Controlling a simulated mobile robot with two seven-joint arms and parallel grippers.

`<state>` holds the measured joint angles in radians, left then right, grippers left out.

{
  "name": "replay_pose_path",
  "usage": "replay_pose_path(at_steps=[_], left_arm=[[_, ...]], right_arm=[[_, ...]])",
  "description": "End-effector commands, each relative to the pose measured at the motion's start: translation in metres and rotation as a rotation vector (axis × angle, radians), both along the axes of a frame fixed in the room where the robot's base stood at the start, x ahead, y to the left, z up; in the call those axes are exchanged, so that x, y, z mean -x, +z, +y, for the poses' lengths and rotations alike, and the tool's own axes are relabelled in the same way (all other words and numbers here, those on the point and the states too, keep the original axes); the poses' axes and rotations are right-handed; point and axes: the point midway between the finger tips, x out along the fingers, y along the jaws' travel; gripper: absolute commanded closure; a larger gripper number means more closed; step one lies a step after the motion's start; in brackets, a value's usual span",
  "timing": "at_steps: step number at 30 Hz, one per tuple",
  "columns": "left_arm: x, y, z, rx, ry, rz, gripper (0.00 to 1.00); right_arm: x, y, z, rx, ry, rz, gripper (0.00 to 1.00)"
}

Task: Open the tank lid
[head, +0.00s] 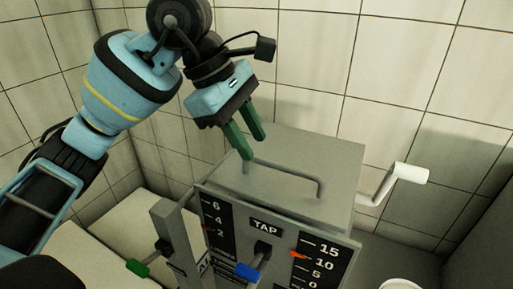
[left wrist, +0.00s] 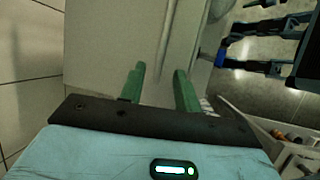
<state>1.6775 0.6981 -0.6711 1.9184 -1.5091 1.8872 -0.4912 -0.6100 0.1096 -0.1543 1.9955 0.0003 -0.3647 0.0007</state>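The tank is a grey metal box, and its flat lid (head: 290,160) lies level on top, apparently shut. A bent grey bar handle (head: 285,175) stands up from the lid. My left gripper (head: 254,147) has green fingers, open and apart, pointing down just above the handle's far left end. In the left wrist view the fingers (left wrist: 160,83) are spread, with the handle bar (left wrist: 173,45) running up the picture between their directions over the pale lid (left wrist: 110,45). I cannot tell whether either finger touches the bar. My right gripper is not clearly in view.
The tank front bears a TAP label (head: 265,226), numbered scales and a blue-ended lever (head: 249,271). A green-ended lever (head: 137,267) is at the left. A white crank handle (head: 410,173) sticks out at the right. Tiled walls stand close behind and left.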

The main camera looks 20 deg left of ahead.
Motion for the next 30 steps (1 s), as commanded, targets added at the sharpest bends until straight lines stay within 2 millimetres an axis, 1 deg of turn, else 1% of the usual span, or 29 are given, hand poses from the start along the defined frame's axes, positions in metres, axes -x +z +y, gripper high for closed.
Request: replay_pose_path(at_steps=[1, 3, 7, 11, 17, 18, 25, 30], left_arm=[[-0.001, -0.007, -0.003, 0.000, -0.002, 0.002, 0.68], [-0.002, -0.015, -0.006, 0.000, -0.002, 0.002, 0.68], [-0.004, -0.024, -0.011, 0.002, -0.003, 0.000, 0.68], [-0.005, -0.028, -0.013, 0.001, -0.002, -0.002, 0.68], [-0.005, -0.028, -0.013, 0.001, -0.002, -0.002, 0.68], [-0.005, -0.028, -0.013, 0.001, -0.002, -0.002, 0.69], [-0.005, -0.028, -0.013, 0.001, -0.001, 0.000, 0.99], [-0.005, -0.028, -0.013, 0.001, -0.001, 0.000, 1.00]], right_arm=[[-0.001, 0.000, 0.000, 0.000, 0.000, -0.002, 0.64], [-0.003, 0.000, 0.000, 0.001, 0.000, -0.005, 0.64], [-0.007, 0.001, 0.000, 0.000, 0.000, -0.012, 0.64], [-0.010, 0.003, 0.000, 0.000, 0.000, -0.020, 0.64], [-0.011, 0.003, 0.000, -0.001, 0.000, -0.023, 0.64], [-0.011, 0.003, 0.000, -0.001, 0.000, -0.022, 0.64], [-0.009, 0.003, 0.000, -0.001, 0.000, -0.018, 0.64], [-0.004, 0.002, 0.000, 0.000, 0.000, -0.010, 0.64]])
